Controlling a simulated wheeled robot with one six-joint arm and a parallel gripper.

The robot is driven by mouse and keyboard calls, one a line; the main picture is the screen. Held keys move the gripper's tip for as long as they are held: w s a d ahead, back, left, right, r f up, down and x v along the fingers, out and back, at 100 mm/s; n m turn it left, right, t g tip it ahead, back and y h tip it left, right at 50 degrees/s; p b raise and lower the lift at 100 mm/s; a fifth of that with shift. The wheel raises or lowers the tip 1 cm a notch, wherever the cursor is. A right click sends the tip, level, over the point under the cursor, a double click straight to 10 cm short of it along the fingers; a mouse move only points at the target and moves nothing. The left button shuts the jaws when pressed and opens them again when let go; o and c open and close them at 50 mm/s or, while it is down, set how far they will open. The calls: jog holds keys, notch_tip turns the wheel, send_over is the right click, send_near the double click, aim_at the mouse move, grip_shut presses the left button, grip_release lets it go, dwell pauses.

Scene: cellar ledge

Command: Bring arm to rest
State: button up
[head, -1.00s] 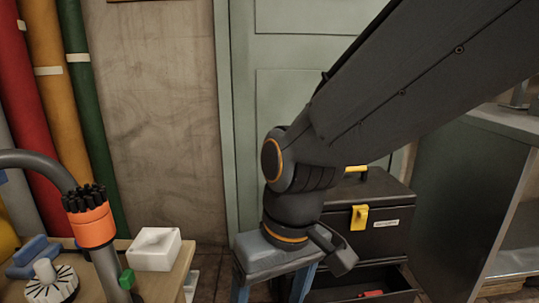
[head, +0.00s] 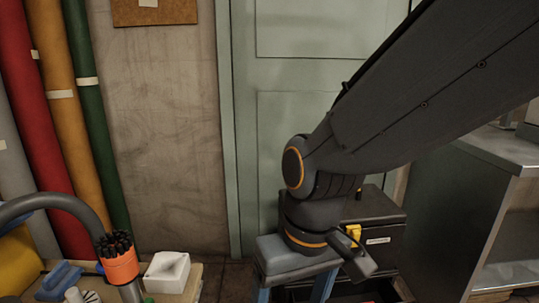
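My arm reaches in from the upper right in the head view and bends down at a joint with an orange ring. The dark end of my arm, with my gripper (head: 358,262), hangs in front of a small blue-grey stool (head: 272,258). The fingers cannot be made out, so open or shut does not show, and no held object shows. Whether the arm's end touches the stool is unclear.
A black toolbox (head: 385,238) with a yellow latch is behind my arm's end. A grey cabinet (head: 445,215) stands right. A bench (head: 192,290) at lower left holds a white block (head: 167,272). A green door (head: 275,130) and coloured rolls (head: 90,120) stand behind.

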jog(key=s+d+r+m+p, duration=0.1)
jog(key=d+r+m+p, duration=0.1)
jog(key=d+r+p, duration=0.6)
jog(key=d+r+m+h+p, duration=0.1)
jog(key=d+r+m+p, duration=0.1)
jog(key=d+r+p, duration=0.6)
notch_tip(320, 180, up, 4)
jog(key=p, duration=0.9)
jog(key=shift+s+r+m+p, duration=0.15)
jog(key=shift+s+m+p, duration=0.15)
jog(key=shift+s+p, duration=0.1)
jog(key=shift+d, duration=0.1)
